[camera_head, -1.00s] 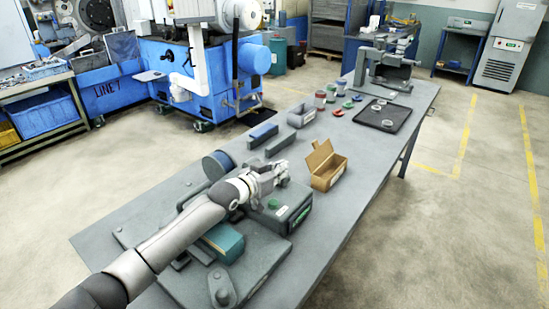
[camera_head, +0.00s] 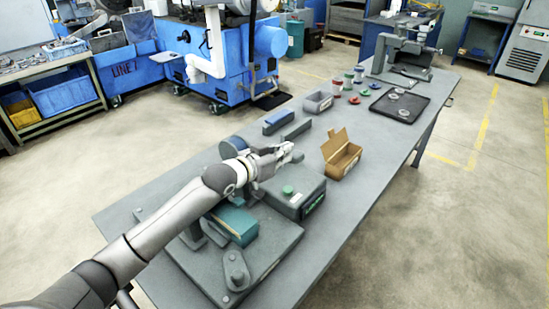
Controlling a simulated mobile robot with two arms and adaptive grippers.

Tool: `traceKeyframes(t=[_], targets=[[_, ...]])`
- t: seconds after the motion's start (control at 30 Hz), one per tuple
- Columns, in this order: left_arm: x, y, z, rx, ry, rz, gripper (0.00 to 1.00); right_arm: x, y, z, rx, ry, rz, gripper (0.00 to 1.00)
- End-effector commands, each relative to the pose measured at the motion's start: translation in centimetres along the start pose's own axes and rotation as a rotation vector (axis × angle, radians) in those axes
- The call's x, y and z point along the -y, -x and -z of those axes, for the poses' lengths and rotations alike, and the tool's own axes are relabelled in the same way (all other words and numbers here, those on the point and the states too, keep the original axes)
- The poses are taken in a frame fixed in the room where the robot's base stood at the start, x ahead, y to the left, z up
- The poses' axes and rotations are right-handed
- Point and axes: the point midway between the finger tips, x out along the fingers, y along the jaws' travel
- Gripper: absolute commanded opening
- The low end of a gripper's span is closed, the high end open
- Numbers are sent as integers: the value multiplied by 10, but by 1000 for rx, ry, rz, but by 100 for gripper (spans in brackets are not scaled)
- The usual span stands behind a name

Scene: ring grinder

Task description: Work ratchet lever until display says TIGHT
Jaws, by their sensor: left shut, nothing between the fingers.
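A dark grey box (camera_head: 297,201) with a green button on top sits on the workbench. Its small green display (camera_head: 313,203) is on the right-hand side; its text is too small to read. Left of it is a grey base plate (camera_head: 262,262) carrying a teal block (camera_head: 235,222) and a dark pivoted arm-like part (camera_head: 235,270). I cannot tell for sure which part is the ratchet lever; my arm covers part of the fixture. My left gripper (camera_head: 290,153) is shut and empty, above the bench just beyond the box. My right gripper is out of view.
An open cardboard box (camera_head: 342,160) stands right of the gripper. A blue bar (camera_head: 279,121), a grey bin (camera_head: 318,103) and a black tray (camera_head: 400,105) lie farther back. The bench's right strip is clear.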

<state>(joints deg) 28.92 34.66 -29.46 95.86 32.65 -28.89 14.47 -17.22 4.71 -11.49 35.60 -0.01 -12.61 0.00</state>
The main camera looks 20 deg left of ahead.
Motion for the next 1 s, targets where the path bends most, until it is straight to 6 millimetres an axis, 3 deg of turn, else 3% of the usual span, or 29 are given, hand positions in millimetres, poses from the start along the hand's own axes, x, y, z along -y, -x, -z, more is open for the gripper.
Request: traceKeyframes(t=[0.13,0.33,1.0], targets=[[0,21,-2,0,-2,0,0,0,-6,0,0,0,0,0],[0,37,0,-1,0,0,0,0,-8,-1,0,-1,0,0],[0,40,1,-1,0,0,0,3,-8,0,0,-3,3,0]])
